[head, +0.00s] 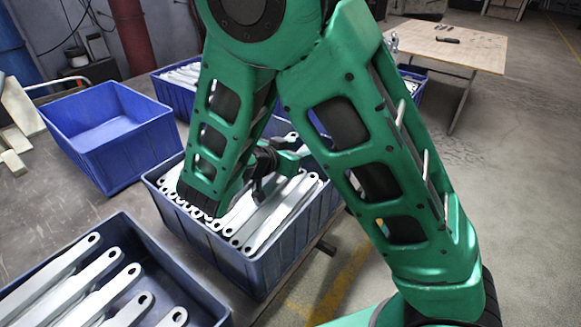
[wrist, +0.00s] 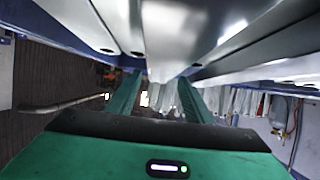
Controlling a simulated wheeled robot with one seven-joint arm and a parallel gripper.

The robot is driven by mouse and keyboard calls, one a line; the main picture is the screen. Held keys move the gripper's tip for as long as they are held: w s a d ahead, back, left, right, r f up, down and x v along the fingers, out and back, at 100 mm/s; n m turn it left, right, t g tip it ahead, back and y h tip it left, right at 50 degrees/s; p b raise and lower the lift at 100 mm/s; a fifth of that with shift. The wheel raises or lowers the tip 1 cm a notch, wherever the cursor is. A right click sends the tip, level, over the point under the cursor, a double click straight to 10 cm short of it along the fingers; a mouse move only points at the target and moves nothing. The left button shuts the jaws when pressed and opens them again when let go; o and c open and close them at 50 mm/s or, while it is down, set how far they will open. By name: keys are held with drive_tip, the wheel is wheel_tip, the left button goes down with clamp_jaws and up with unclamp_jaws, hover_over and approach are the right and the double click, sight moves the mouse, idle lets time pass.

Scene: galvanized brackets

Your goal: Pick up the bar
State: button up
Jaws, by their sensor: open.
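Several pale galvanized bars with a hole at the end lie side by side in a blue crate (head: 252,272) at the centre of the head view. One bar (head: 283,212) lies toward the crate's right side. My gripper (head: 280,172) is over this crate, close to the bars, and partly hidden behind my green arm. In the wrist view my gripper (wrist: 160,95) has its two green fingers apart, with bars (wrist: 200,30) very close across the top of the picture. I cannot tell whether a bar is between the fingers.
An empty blue crate (head: 118,160) stands behind on the left. Another crate of bars (head: 75,268) is at the front left. More crates stand behind my arm. A wooden table (head: 470,50) is at the back right, with open floor in front of it.

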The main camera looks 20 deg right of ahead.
drive_tip(key=shift+c, duration=0.6)
clamp_jaws()
